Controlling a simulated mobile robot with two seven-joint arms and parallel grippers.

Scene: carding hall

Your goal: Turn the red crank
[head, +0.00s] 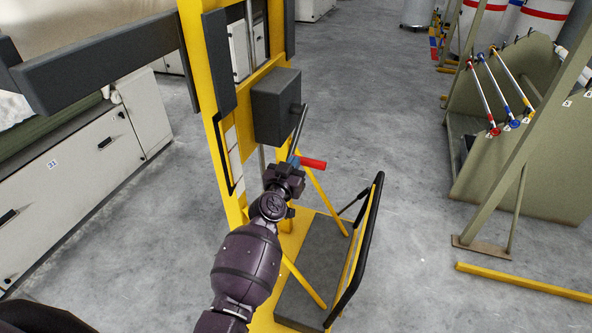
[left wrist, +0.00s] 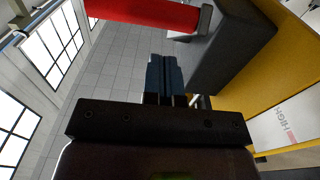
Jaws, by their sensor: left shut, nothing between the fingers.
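The red crank handle (head: 312,162) sticks out to the right from the end of a dark crank arm (head: 299,130). The arm hangs from a dark grey box (head: 276,105) on a yellow frame. My left gripper (head: 292,163) is just left of the handle in the head view, shut and empty. In the left wrist view the red handle (left wrist: 150,12) crosses the top of the picture, beyond the shut blue fingertips (left wrist: 165,62), with a visible gap between them. My right gripper is not in view.
The yellow frame (head: 222,120) rises beside my left arm. A yellow-and-grey step platform (head: 310,275) with a black rail stands below. White cabinets (head: 95,155) line the left. A green rack (head: 520,150) stands at right, with clear floor between.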

